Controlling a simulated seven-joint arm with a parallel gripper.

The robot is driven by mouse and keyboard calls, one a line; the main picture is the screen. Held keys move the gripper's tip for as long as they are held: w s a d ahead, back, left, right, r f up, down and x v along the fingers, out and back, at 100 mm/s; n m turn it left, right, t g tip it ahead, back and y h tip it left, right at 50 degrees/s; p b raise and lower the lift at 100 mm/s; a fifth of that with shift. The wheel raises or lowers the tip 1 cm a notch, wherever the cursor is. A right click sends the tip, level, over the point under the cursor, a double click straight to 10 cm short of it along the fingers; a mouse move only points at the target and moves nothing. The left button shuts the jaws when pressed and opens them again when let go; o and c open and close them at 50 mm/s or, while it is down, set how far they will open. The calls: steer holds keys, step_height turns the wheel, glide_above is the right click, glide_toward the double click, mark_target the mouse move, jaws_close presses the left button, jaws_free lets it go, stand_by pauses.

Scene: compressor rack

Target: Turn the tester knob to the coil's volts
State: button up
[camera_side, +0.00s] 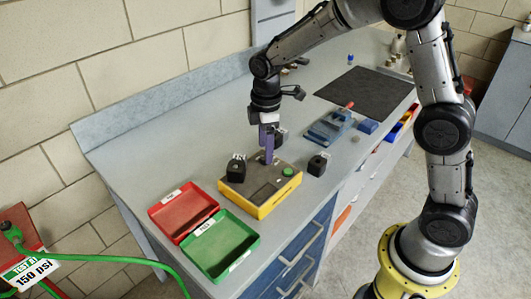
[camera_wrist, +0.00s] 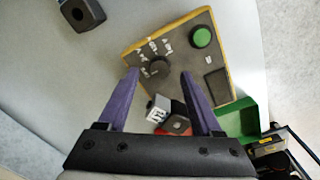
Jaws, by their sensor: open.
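The tester (camera_side: 262,184) is a yellow box with a grey top on the bench; it also shows in the wrist view (camera_wrist: 222,66). Its round dark knob (camera_wrist: 157,68) has small white labels around one side, too small to read. A green button (camera_wrist: 201,36) sits beside it. My gripper (camera_wrist: 159,74) is open and points down at the tester, its purple fingertips on either side of the knob in the wrist view. I cannot tell whether they touch it. In the side view my gripper (camera_side: 268,161) hides the knob. A black coil (camera_side: 236,169) with a white label stands at the tester's left.
Another black coil (camera_side: 318,165) stands right of the tester, and a dark block (camera_side: 280,138) behind my gripper. A red tray (camera_side: 183,209) and green tray (camera_side: 222,245) lie at the front left. A blue meter-like item (camera_side: 329,127) and dark mat (camera_side: 353,90) lie farther back.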

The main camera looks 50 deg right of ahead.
steer(key=shift+f, duration=1.4)
steer(key=shift+c, duration=0.2)
jaws_close()
